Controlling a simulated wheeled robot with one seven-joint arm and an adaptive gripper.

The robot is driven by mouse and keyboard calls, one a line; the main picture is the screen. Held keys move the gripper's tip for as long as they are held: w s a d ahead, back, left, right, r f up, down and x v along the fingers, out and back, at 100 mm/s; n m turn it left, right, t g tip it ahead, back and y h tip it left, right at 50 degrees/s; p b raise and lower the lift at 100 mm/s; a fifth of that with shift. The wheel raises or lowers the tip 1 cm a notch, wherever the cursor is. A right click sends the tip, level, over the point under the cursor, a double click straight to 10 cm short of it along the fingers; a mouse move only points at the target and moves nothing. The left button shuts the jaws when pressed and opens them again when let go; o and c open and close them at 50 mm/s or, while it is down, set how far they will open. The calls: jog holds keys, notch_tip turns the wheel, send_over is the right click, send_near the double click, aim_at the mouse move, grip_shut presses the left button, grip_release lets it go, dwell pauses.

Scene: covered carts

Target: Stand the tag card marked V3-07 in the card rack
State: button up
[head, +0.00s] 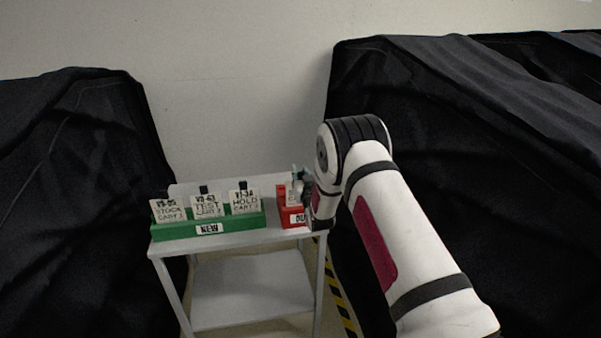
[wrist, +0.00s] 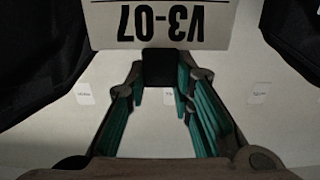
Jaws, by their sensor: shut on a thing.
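The tag card marked V3-07 (wrist: 160,22) shows upside down at the top of the wrist view, its lower print cut off by the frame edge. My gripper (wrist: 164,85) is shut on the black tab of this card. In the head view my gripper (head: 303,178) is over the right end of the cart, by a red rack (head: 292,216), partly hidden by my arm. A pale card edge shows there, too small to read. A green rack (head: 208,230) stands to the left with three upright cards in it, one reading HOLD (head: 245,202) and one reading TEST (head: 206,206).
Both racks stand on the top of a grey cart (head: 240,243) with an empty lower shelf (head: 250,290). Black covers drape over large shapes at the left (head: 70,200) and right (head: 440,90). Yellow-black tape (head: 340,300) marks the floor beside the cart.

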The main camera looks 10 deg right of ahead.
jog(key=shift+f, duration=0.45)
jog(key=shift+f+b, duration=0.3)
jog(key=shift+f, duration=0.35)
jog(key=o, duration=1.1)
jog(key=shift+c, duration=0.2)
jog(key=s, duration=1.2)
